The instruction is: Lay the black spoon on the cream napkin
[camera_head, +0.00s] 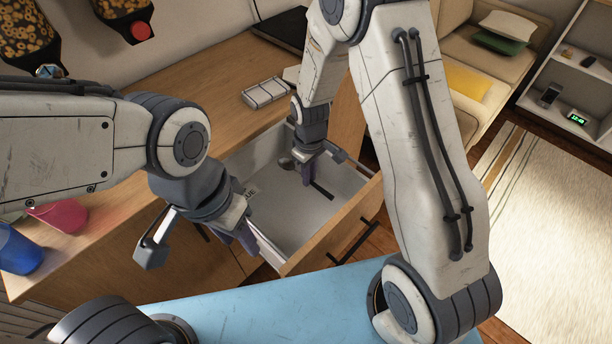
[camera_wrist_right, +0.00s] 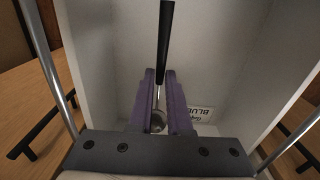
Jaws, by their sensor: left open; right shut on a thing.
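The black spoon has a black handle (camera_head: 322,190) and a shiny metal bowl, and is inside the open drawer. In the right wrist view its handle (camera_wrist_right: 164,40) runs up from between the purple fingers. My right gripper (camera_head: 307,170) reaches down into the drawer and is shut on the spoon; its fingers (camera_wrist_right: 160,95) hide part of the neck. My left gripper (camera_head: 240,236) is open and empty, by the drawer's near left corner. I cannot make out the cream napkin in either view.
The open drawer (camera_head: 352,178) has pale walls around my right gripper. A printed card (camera_wrist_right: 198,114) lies inside it. A white segmented object (camera_head: 265,93) lies on the wooden counter (camera_head: 200,78).

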